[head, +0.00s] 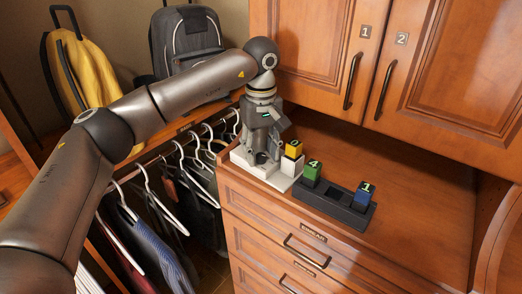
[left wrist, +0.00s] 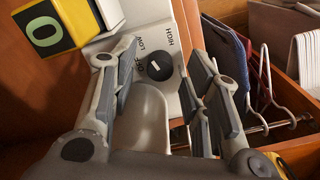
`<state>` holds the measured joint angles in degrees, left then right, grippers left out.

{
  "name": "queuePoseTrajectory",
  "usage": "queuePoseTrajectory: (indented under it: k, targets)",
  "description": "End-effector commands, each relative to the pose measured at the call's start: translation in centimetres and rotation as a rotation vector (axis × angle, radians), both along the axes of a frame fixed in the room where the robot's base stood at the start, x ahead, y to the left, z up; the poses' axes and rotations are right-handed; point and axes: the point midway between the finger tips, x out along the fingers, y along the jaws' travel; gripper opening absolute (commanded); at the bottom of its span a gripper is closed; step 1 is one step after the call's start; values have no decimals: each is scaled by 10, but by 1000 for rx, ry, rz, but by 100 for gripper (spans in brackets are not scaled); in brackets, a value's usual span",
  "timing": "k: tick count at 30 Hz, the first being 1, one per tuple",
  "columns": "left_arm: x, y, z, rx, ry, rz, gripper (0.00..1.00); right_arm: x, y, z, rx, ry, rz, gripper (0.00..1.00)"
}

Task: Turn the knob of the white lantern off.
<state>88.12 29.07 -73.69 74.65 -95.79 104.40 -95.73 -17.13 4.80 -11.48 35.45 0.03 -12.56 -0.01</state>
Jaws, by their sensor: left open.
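The white lantern (head: 279,181) stands on the wooden counter, largely hidden behind my left gripper in the head view. In the left wrist view its white panel (left wrist: 181,32) carries HIGH, LOW and OFF labels around a round dark knob (left wrist: 161,77). The knob has a short white mark; I cannot tell for sure which label it points to. My left gripper (head: 268,158) is at the lantern. In the left wrist view its open fingers (left wrist: 164,88) lie either side of the knob; contact is not clear. My right gripper is out of view.
A yellow cube marked 0 (head: 293,149) sits close right of the gripper. Hanging clothes (head: 150,238) are at left, cabinet doors (head: 310,45) behind. The counter's right side is clear.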

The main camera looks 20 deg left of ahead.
Motion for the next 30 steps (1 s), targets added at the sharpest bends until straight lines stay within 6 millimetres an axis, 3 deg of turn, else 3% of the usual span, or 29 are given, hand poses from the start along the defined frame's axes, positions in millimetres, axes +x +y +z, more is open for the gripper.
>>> queuePoseTrajectory:
  k: [15,21,30]
  targets:
    - [0,-1,98,-1,-3,0,43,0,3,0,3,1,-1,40]
    - [0,0,114,-1,-1,0,43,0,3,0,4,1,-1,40]
    - [0,0,115,-1,-1,-1,43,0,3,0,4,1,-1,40]
